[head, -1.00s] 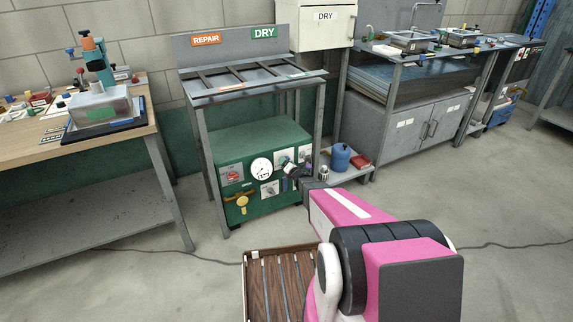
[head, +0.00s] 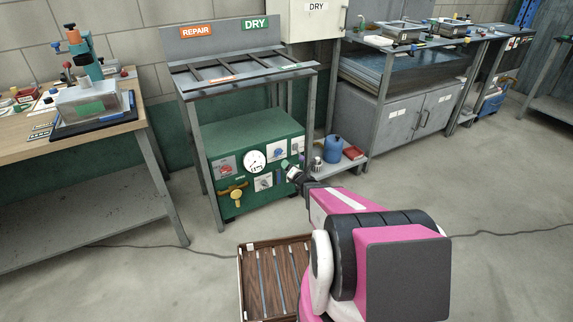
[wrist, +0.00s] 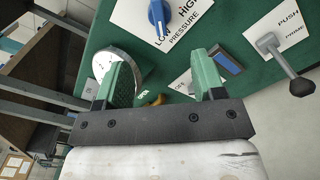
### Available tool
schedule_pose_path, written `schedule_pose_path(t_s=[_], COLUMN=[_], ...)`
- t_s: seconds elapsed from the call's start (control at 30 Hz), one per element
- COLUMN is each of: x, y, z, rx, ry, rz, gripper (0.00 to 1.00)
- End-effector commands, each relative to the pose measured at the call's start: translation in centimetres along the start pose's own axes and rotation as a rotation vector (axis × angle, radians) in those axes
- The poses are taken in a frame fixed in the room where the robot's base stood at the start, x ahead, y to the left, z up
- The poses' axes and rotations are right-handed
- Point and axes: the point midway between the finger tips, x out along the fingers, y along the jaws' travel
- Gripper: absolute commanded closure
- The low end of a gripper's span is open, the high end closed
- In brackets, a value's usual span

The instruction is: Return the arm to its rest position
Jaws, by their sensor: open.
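My gripper (wrist: 157,85) is open in the wrist view, its two green fingers apart with nothing held between them. It faces the front of a green control panel (wrist: 150,28). In the head view my gripper (head: 289,167) is small and partly hidden, close in front of the green machine (head: 250,135) under the rack. My pink and black arm reaches toward it from the lower right. I cannot tell whether the fingers touch the panel.
The panel carries a round gauge (head: 253,161), a yellow valve (head: 236,195) and a blue knob (wrist: 160,14). A black-knobbed lever (wrist: 288,65) is at the right. A wooden slatted tray (head: 245,308) is below my arm.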

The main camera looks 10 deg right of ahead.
Motion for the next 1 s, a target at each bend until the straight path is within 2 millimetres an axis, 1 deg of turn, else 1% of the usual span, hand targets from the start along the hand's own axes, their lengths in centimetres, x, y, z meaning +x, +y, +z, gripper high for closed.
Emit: schedule_pose_path(t_s=[0.4,0.47,0.57,0.67,0.77,0.87,1.0], x=[0.0,0.0,-0.2,-0.6,-1.4,-2.6,-5.2], y=[0.0,0.1,0.4,0.7,1.1,1.6,2.8], z=[0.1,0.3,1.0,2.0,3.2,4.1,4.8], rx=[0.004,0.021,0.095,0.229,0.406,0.606,0.909], ry=[0.000,0.000,-0.003,-0.014,-0.040,-0.084,-0.174], rz=[-0.004,-0.019,-0.076,-0.178,-0.309,-0.449,-0.659], gripper=[0.37,0.37,0.37,0.37,0.37,0.37,0.37])
